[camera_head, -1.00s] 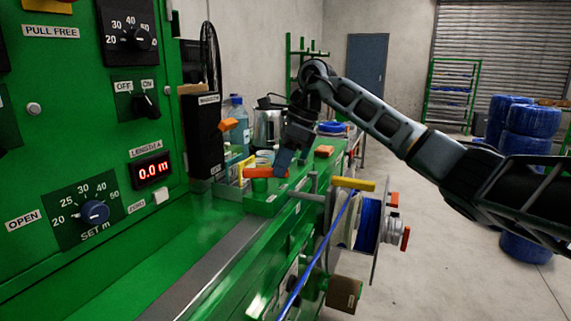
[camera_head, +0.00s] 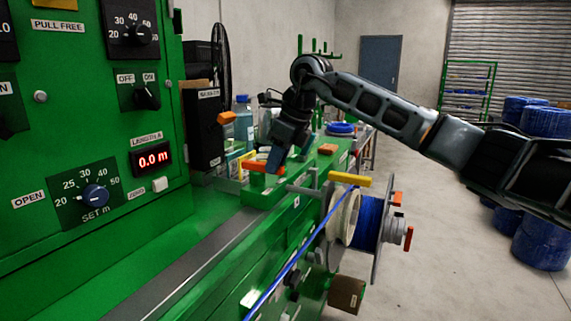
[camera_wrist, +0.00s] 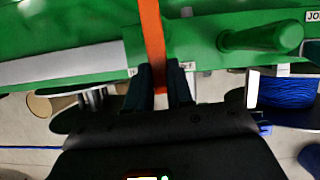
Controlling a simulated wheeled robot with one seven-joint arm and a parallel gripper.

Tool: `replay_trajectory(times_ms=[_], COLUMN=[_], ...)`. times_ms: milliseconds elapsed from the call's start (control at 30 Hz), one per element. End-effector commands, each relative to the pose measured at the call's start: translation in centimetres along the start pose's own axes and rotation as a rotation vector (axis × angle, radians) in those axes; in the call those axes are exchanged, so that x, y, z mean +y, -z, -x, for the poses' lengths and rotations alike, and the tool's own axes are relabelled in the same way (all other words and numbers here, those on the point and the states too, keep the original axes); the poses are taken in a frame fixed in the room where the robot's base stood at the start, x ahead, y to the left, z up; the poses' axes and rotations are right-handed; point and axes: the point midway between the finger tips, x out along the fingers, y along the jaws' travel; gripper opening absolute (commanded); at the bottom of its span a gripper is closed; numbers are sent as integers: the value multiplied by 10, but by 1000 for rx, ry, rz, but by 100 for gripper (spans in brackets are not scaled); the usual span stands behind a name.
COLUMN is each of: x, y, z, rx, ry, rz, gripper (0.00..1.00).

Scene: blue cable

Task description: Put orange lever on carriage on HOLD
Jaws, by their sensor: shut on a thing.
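The orange lever (camera_head: 262,168) sits on top of the green carriage (camera_head: 262,195) on the machine's bench. My gripper (camera_head: 276,160) reaches down to the lever from above and behind. In the wrist view the lever (camera_wrist: 153,40) runs up from between the two dark fingers of my gripper (camera_wrist: 160,88), which are shut on its near end. Small white labels show beside the fingers, partly covered; I cannot read HOLD on them. A green round knob or post (camera_wrist: 262,38) stands to the right of the lever in the wrist view.
A reel of blue cable (camera_head: 368,222) with a yellow bar (camera_head: 350,180) hangs at the bench front, and blue cable (camera_head: 290,262) runs from it. A black box (camera_head: 203,125), bottle (camera_head: 243,120) and orange block (camera_head: 328,149) stand near. The display (camera_head: 153,160) reads 0.0 m.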

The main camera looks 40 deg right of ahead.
Motion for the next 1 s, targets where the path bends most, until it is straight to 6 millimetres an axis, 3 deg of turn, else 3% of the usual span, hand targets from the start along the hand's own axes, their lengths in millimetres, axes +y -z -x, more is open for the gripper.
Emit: replay_trajectory(times_ms=[500, 1000], x=[18, 21], y=[-4, -7], z=[-3, -2], rx=[-2, -5], ry=[146, 179], rz=[-343, -426], gripper=[0, 0])
